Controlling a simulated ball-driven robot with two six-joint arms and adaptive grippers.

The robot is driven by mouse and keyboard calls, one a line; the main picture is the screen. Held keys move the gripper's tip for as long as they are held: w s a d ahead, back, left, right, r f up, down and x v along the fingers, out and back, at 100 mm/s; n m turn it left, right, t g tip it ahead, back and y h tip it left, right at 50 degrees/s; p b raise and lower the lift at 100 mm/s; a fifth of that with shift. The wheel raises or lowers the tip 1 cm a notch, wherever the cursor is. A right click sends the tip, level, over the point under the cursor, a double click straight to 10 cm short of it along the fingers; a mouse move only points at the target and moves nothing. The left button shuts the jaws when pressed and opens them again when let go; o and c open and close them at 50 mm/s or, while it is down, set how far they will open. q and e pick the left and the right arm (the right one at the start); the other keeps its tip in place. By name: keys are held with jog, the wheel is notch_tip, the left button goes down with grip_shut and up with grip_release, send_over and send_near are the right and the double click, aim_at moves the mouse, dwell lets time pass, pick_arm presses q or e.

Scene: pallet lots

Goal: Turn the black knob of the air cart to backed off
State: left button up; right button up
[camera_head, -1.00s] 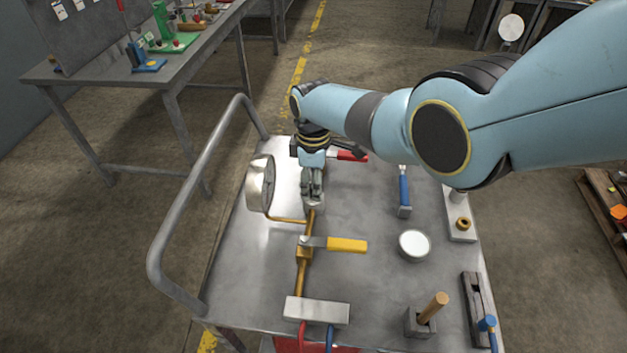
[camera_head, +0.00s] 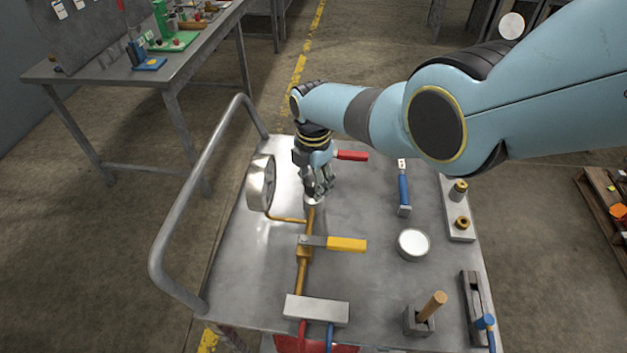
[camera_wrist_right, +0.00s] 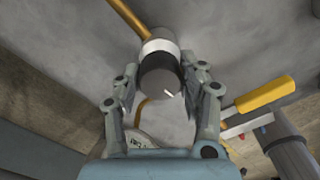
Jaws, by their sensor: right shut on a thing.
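The black knob (camera_wrist_right: 161,77) sits between the two fingers of my right gripper (camera_wrist_right: 164,88) in the wrist view, with a short white mark on its face and a pale collar behind it. In the head view my right gripper (camera_head: 318,188) points down over the far end of the brass pipe (camera_head: 303,272) and hides most of the knob. It is shut on the knob. The air cart's top (camera_head: 365,285) carries the pipe. A round gauge (camera_head: 262,184) stands just left of the gripper. My left gripper is not in view.
A yellow lever (camera_head: 347,244) crosses the pipe nearer the front, and a red handle (camera_head: 352,155) lies behind the gripper. A white round dish (camera_head: 413,243) and a blue-handled tool (camera_head: 404,190) are to the right. A rail (camera_head: 200,190) edges the cart's left side.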

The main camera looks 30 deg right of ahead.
aim_at(313, 181)
jog(key=n, duration=1.1)
jog(key=shift+n, duration=0.4)
dwell(0.3)
jog(key=o, duration=1.2)
jog(key=shift+r, duration=0.1)
notch_tip(313, 181, up, 12)
jog(key=shift+f, duration=0.1)
